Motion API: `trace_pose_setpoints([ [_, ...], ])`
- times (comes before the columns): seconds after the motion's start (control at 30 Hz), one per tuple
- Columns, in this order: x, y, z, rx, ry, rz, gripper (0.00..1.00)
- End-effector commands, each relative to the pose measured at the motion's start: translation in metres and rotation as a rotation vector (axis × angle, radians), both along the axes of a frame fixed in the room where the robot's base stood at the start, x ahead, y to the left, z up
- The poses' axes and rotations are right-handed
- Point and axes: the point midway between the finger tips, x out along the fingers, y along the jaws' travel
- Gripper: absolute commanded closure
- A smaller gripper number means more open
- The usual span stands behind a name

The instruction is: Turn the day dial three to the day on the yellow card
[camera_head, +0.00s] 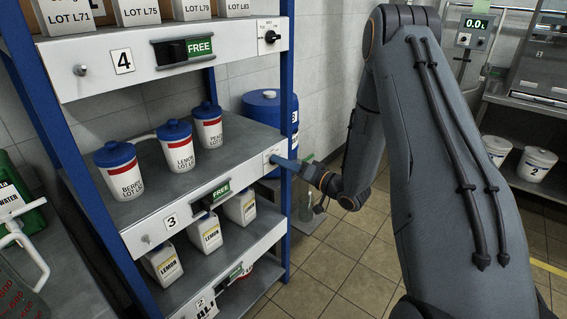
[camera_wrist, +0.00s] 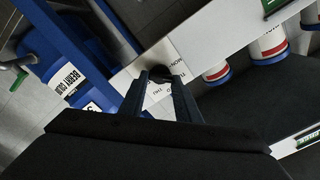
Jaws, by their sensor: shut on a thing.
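Day dial three sits on a white label plate (camera_head: 269,156) at the right end of the front edge of the shelf marked 3 (camera_head: 171,222). My gripper (camera_head: 283,163) reaches this plate from the right. In the wrist view my gripper (camera_wrist: 160,84) has its two fingers on either side of the dial's dark knob (camera_wrist: 160,76), shut on it. Small day letters, among them MON and THU, show around the knob. The fingers hide part of the knob and scale, so I cannot tell the day it points to. No yellow card shows in either view.
Lidded white tubs (camera_head: 179,147) stand on shelf three, with white bottles (camera_head: 206,233) below. A blue upright (camera_head: 287,95) stands close by my gripper, and a blue drum (camera_head: 262,105) stands behind it. Another dial (camera_head: 270,37) is on shelf four. Tiled floor (camera_head: 345,255) is clear.

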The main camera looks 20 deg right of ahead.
Motion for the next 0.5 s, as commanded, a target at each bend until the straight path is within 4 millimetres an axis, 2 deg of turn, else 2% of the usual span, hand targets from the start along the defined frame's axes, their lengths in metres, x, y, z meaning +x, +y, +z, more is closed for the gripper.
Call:
trace_pose_setpoints([
  [0.37,0.0002,-0.0006,-0.0001,0.004,0.003,-0.001,0.93],
  [0.4,0.0002,-0.0006,0.0001,0.003,0.002,-0.001,0.67],
  [0.5,0.0002,-0.0005,0.0001,0.003,0.002,-0.001,0.52],
])
